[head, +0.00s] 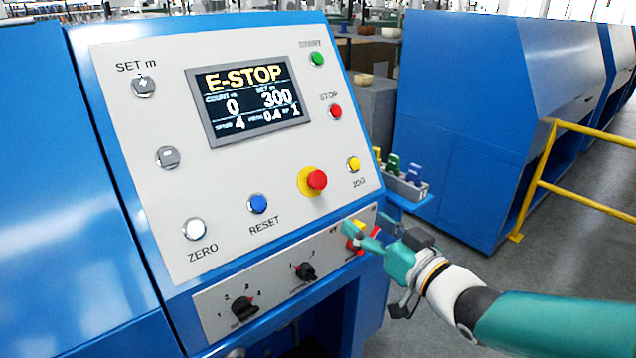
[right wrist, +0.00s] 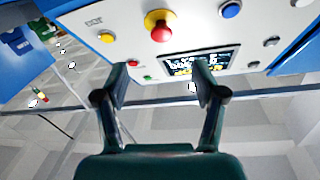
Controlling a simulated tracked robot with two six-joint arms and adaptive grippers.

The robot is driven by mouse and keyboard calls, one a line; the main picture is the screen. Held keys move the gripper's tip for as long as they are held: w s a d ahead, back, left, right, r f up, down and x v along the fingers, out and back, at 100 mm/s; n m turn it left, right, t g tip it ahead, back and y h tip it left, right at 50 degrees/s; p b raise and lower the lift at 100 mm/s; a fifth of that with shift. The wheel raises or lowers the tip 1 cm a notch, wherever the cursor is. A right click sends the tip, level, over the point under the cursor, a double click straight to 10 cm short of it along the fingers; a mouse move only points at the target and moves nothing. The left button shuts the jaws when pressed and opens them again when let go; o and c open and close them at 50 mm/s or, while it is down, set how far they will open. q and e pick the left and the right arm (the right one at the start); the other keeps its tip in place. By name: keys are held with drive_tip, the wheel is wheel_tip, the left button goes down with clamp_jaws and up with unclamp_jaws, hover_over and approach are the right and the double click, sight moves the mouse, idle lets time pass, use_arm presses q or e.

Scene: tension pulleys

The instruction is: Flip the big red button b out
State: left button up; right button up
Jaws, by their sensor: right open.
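The big red button (head: 317,179) is a red mushroom head on a yellow collar, low on the right side of the light grey control panel (head: 150,115). It also shows in the right wrist view (right wrist: 161,32), at the top centre, beyond the fingers. The panel's display (head: 250,100) reads E-STOP, with count 0 and set 300. My right gripper (head: 362,237) is below and to the right of the button, in front of the lower switch strip, and apart from the button. In the right wrist view its two fingers (right wrist: 160,68) are spread with nothing between them.
Near the button are the yellow JOG button (head: 353,164), red STOP button (head: 335,112) and blue RESET button (head: 258,204). The lower strip carries black rotary knobs (head: 305,271). A small shelf (head: 405,188) holds coloured items at right. A yellow rail (head: 580,131) stands farther right.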

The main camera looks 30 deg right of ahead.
sight(320, 181)
drive_tip(key=w+p, duration=0.1)
drive_tip(key=w, duration=0.4)
drive_tip(key=w+p, duration=0.2)
drive_tip(key=w, duration=0.4)
drive_tip(key=w+r+p, duration=0.1)
drive_tip(key=w, duration=0.4)
drive_tip(key=shift+w+d+r, duration=0.1)
drive_tip(key=shift+w+d, duration=0.1)
drive_tip(key=shift+d, duration=0.15)
clamp_jaws()
